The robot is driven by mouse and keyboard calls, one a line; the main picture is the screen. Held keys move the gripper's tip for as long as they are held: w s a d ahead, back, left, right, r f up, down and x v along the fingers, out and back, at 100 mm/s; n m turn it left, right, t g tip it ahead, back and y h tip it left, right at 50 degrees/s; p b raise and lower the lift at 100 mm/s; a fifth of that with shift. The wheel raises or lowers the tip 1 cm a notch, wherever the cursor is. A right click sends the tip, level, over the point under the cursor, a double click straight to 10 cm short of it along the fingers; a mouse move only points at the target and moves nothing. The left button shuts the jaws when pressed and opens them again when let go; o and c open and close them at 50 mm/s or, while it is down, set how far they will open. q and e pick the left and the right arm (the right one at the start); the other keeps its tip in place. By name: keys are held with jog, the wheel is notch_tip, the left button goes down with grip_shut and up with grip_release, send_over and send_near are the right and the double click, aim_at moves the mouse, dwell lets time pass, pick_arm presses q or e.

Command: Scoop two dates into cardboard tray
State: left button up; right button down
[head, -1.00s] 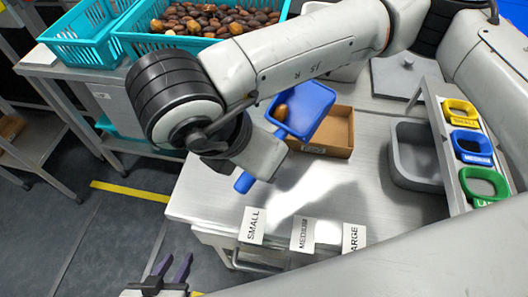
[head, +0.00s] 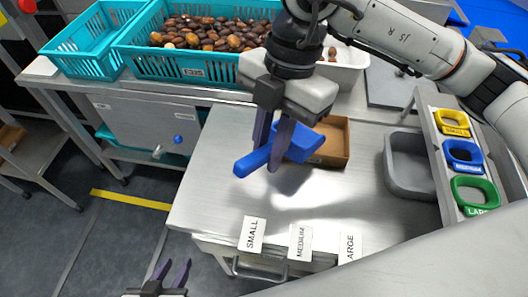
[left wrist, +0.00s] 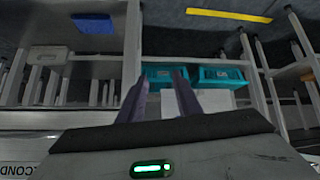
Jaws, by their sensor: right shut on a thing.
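My right gripper (head: 272,160) is shut on the blue scoop (head: 303,147), with its fingers on the handle. The scoop's bowl is turned toward the cardboard tray (head: 338,142) and overlaps its left part in the head view. The inside of the bowl is hidden, and so is most of the tray floor, so I cannot tell whether any date is there. Many brown dates (head: 215,38) lie in a turquoise crate (head: 190,68) at the back. My left gripper (head: 172,275) is open and empty, low in front of the table; its parted fingers also show in the left wrist view (left wrist: 160,95).
A second turquoise crate (head: 75,52) stands at the back left. A white bin (head: 342,72) with a few dates is behind my right gripper.

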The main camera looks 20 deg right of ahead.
jog(key=d+r+y, duration=0.1)
jog(key=w+d+r+g+y+p, duration=0.1)
jog(key=shift+w+r+g+y, duration=0.25)
jog(key=shift+g+y, duration=0.05)
jog(key=shift+w+d+r+g+y+p, duration=0.4)
jog(key=shift+d+r+y+p, duration=0.3)
jog(key=shift+p, duration=0.1)
pick_arm(q)
jog(key=r+p, duration=0.1)
jog(key=s+a+r+p, duration=0.1)
jog(key=shift+a+r, duration=0.15)
jog(key=shift+r, duration=0.25)
pick_arm(e)
jog(key=w+d+r+g+y, duration=0.1)
jog(key=d+r+g+y, duration=0.1)
jog(key=shift+w+d+r+y, duration=0.3)
jog(key=shift+w+y, duration=0.1)
pick_arm(q)
jog(key=shift+f, duration=0.1)
jog(key=shift+w+r, duration=0.1)
jog(key=shift+r, duration=0.15)
pick_arm(e)
jog(key=shift+r, duration=0.1)
